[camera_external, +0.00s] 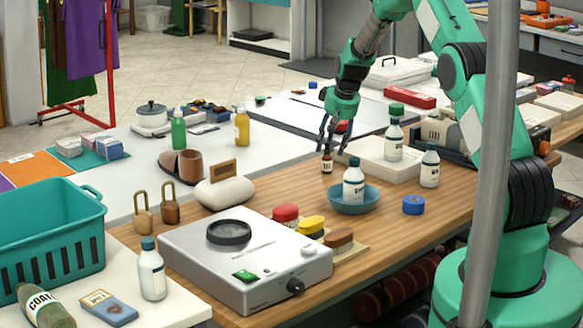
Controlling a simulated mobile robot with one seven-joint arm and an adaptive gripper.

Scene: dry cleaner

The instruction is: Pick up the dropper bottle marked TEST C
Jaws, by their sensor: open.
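A small brown dropper bottle (327,163) with a pale label stands upright on the wooden table (390,232), behind the blue bowl. Its label is too small to read, so I cannot tell whether it says TEST C. My gripper (332,150) points down just above this bottle. Its fingers are apart and nothing shows between them. I cannot tell from this view whether the fingertips reach down beside the bottle's top.
A white bottle (353,187) stands in the blue bowl (342,208), close in front. More white bottles stand to the right (430,170) and on a pale box (362,158). A cream pad (226,193) lies left. Brushes and a grey device (205,262) occupy the front.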

